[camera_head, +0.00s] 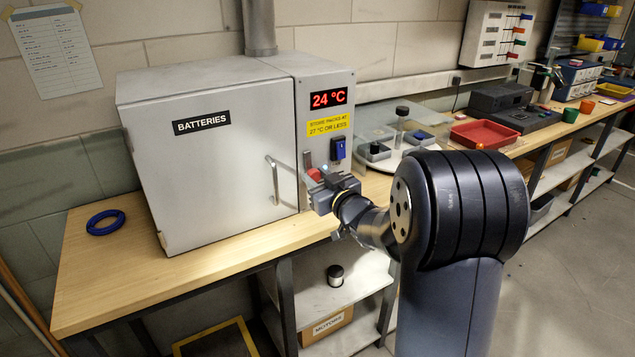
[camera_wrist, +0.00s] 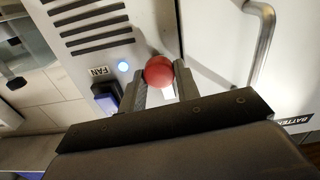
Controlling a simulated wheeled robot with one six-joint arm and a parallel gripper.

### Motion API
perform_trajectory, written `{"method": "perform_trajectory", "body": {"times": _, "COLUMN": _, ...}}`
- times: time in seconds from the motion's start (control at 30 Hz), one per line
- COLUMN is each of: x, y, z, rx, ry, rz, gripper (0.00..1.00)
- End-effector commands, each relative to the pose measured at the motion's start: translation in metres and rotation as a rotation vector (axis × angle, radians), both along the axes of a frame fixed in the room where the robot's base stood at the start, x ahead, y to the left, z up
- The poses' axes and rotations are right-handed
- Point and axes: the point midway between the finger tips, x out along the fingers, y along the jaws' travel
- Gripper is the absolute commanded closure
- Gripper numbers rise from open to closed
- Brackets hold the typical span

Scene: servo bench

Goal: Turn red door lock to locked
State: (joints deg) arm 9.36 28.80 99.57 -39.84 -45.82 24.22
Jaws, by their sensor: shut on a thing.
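The red door lock (camera_head: 314,174) is on the front panel of the grey cabinet marked BATTERIES, just right of the door handle. In the wrist view its round red knob (camera_wrist: 158,71) sits between my two fingertips. My gripper (camera_head: 319,182) is shut on this red knob; it also shows in the wrist view (camera_wrist: 158,84). The cabinet door (camera_head: 215,160) looks closed, with a vertical metal handle (camera_head: 273,180). My gripper hides part of the lock, and I cannot read its locked or unlocked marks.
A red display (camera_head: 328,97) reads 24 °C. A blue ring (camera_head: 105,222) lies on the bench at left. A red tray (camera_head: 484,133) stands farther right.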

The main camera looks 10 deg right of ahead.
Motion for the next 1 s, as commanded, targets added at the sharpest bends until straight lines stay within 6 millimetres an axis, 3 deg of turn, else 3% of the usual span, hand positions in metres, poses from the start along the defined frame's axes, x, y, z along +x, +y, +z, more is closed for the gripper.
{"method": "perform_trajectory", "body": {"times": 1.0, "x": -0.0009, "y": 0.0027, "z": -0.0053, "rx": -0.883, "ry": -0.29, "rz": 0.0, "gripper": 0.92}}
